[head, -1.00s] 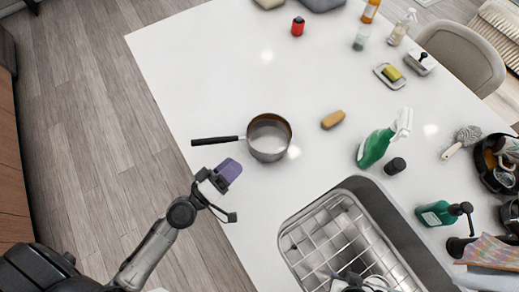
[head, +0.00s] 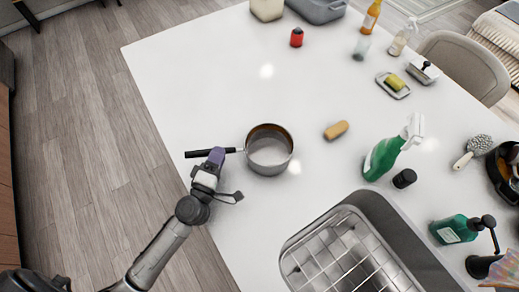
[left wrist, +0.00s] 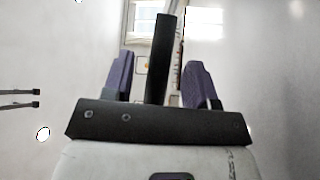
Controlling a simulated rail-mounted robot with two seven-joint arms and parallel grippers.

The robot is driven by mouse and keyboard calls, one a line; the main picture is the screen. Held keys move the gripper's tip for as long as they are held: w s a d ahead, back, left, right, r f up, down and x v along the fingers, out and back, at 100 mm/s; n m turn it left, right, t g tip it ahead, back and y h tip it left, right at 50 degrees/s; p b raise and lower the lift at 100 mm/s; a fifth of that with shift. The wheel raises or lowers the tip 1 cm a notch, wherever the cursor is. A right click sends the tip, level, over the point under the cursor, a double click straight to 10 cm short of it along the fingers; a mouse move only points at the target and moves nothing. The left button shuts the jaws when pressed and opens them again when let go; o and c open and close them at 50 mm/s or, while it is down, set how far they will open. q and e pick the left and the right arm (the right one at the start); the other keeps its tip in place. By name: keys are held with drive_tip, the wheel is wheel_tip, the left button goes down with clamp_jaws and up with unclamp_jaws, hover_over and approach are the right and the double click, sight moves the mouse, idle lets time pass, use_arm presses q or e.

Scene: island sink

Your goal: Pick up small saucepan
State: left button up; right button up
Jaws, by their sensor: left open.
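The small saucepan (head: 269,155) stands upright on the white island counter, its dark handle (head: 197,154) pointing left toward the counter's edge. It has a metal bowl with a brownish inside. My left gripper (head: 215,157) is at the handle, covering part of its middle. In the left wrist view, the black handle (left wrist: 160,60) runs between the two purple fingers of the open left gripper (left wrist: 158,82), with a gap visible on each side. The bowl is not clearly visible in that view. My right gripper is not in view.
A sink with a wire rack (head: 345,250) lies at the lower right. A brown oblong item (head: 336,130), green spray bottle (head: 390,150) and black cup-like item (head: 405,178) stand right of the pan. The counter behind the pan is clear up to a red can (head: 296,38).

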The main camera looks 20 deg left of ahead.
use_arm(q)
drive_tip(key=shift+w+a+r, duration=0.1)
drive_tip(key=shift+w+r, duration=0.05)
drive_tip(key=shift+w, duration=0.9)
drive_tip(key=shift+c, duration=0.3)
clamp_jaws()
